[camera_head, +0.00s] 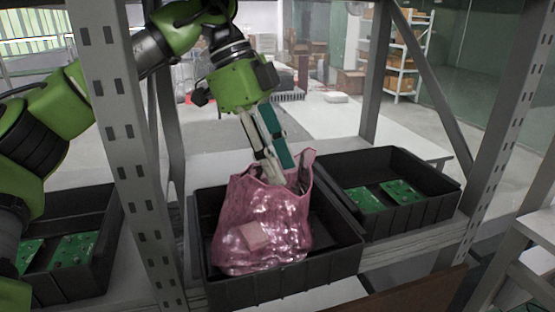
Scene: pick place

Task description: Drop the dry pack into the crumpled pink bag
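The crumpled pink bag (236,212) stands upright with its mouth open, inside the middle black crate (285,289). My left gripper (275,172) comes down from above, its long pale fingers pointing into the bag's mouth. A flat teal slab (277,140) lies along the fingers; I cannot tell whether it is the dry pack or part of the gripper. The fingertips are partly hidden by the bag's rim, so their opening is unclear. A paler pink square (254,236) shows on the bag's front. My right gripper is not in view.
A black crate with green circuit boards (398,191) stands to the right, another with boards (75,251) to the left. A grey perforated rack post (128,150) rises left of the middle crate. Another post (510,140) stands at the right.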

